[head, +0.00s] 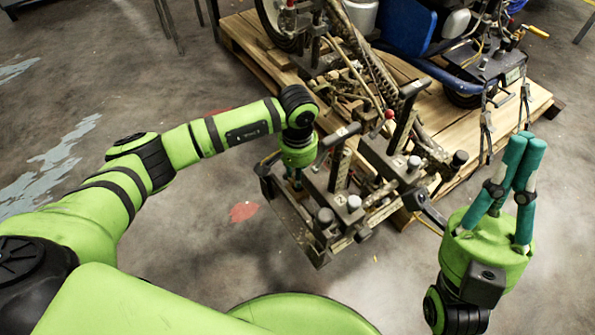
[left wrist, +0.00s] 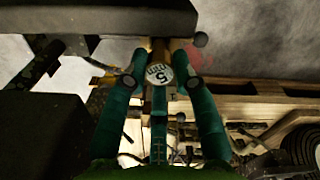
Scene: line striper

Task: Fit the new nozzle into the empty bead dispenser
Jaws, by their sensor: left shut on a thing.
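My left gripper (head: 296,178) points down at the left end of a dark metal carriage (head: 335,205) with upright handles and knobs. Which part of the carriage is the empty bead dispenser is unclear.
The carriage joins a larger machine with a wheel (head: 285,22) and blue bodywork (head: 405,25) on a wooden pallet (head: 515,105). A dark block (left wrist: 45,135) lies close left of the fingers. The left floor is clear.

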